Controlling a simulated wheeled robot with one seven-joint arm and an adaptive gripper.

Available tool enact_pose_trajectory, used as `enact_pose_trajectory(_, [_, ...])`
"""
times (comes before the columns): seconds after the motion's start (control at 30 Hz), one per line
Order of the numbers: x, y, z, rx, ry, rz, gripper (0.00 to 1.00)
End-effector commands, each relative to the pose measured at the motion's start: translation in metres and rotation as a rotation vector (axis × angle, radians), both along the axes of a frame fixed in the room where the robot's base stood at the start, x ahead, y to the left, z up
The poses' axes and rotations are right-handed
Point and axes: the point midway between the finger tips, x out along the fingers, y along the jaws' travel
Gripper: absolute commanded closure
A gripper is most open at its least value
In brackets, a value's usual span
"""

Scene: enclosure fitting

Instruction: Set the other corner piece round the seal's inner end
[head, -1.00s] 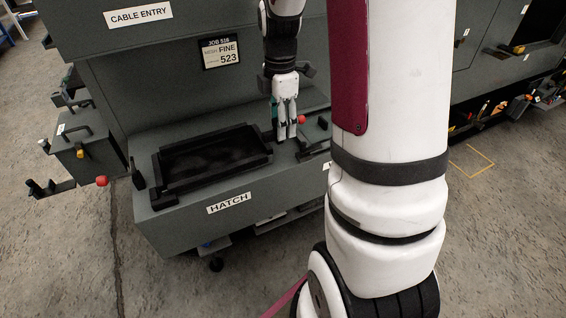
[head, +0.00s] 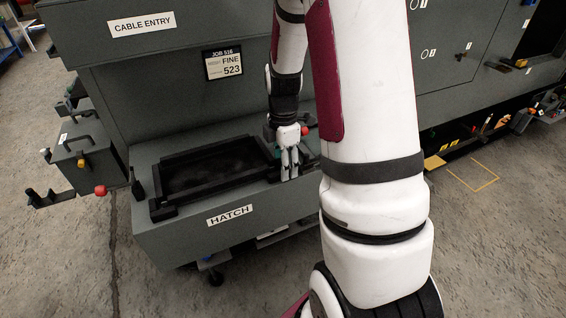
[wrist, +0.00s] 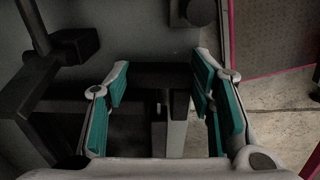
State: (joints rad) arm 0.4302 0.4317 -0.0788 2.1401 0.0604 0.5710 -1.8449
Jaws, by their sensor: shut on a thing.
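My gripper (head: 289,176) is low at the right end of the black rectangular hatch frame (head: 215,193), on the grey ledge. In the wrist view, its teal-padded fingers (wrist: 161,80) stand well apart, shut on a dark bar-like piece (wrist: 160,76) that spans between them. This looks like the corner piece, but its full shape is hidden. A grey upright strip (wrist: 177,135) shows below it. The seal cannot be told apart from the black frame, and I cannot tell whether the held piece touches it.
A red knob (head: 305,131) is close beside my gripper on its right. The grey cabinet wall with the job card (head: 223,63) rises behind the ledge. A side box (head: 86,158) with a red knob sticks out at left. A dark post (wrist: 40,30) stands left of the fingers.

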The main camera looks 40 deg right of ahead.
Motion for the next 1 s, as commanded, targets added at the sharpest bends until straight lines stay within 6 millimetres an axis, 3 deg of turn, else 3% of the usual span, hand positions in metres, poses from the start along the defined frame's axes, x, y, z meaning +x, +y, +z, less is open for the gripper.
enact_pose_trajectory(0.2, [0.0, 0.0, -0.003, 0.0, 0.0, -0.001, 0.73])
enact_pose_trajectory(0.23, [0.0, 0.0, -0.003, 0.0, 0.0, 0.0, 0.46])
enact_pose_trajectory(0.3, [0.0, 0.0, -0.002, 0.0, 0.0, 0.0, 0.31])
enact_pose_trajectory(0.73, [0.0, 0.0, 0.006, -0.001, -0.002, 0.0, 0.31])
enact_pose_trajectory(1.0, [0.001, -0.001, 0.055, -0.003, -0.005, 0.0, 0.31])
